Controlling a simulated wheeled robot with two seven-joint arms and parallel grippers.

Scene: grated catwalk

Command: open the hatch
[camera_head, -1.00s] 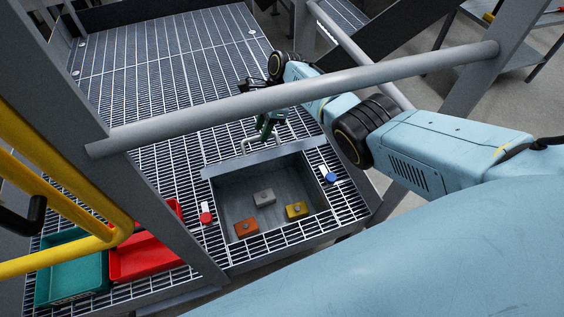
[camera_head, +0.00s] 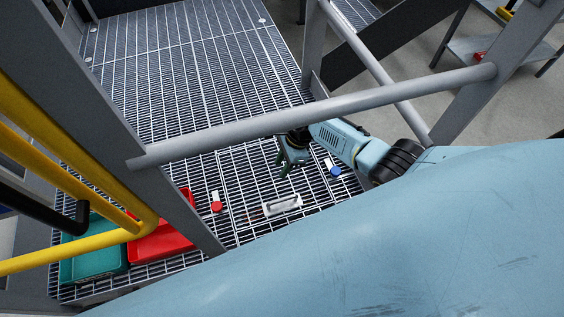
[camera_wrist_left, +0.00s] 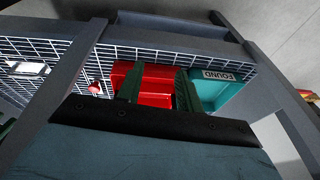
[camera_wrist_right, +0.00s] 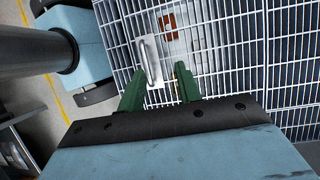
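The hatch (camera_head: 262,185) is a grated lid lying flat and flush in the catwalk floor. Its pale handle plate (camera_head: 283,204) is near its front edge. The plate also shows in the right wrist view (camera_wrist_right: 150,62), with blocks visible through the grate beside it. My right gripper (camera_head: 287,169) is above the lid, behind the handle and apart from it. Its green fingers (camera_wrist_right: 160,84) are open and empty. My left gripper (camera_wrist_left: 156,80) is open and empty in the left wrist view, in front of the red tray; the head view does not show it.
A red-and-white piece (camera_head: 216,203) and a blue-and-white piece (camera_head: 333,168) flank the hatch. A red tray (camera_head: 165,238) and a teal bin (camera_head: 95,262) stand at left. A grey rail (camera_head: 330,112) crosses above the grating; yellow pipes (camera_head: 110,195) rise at left.

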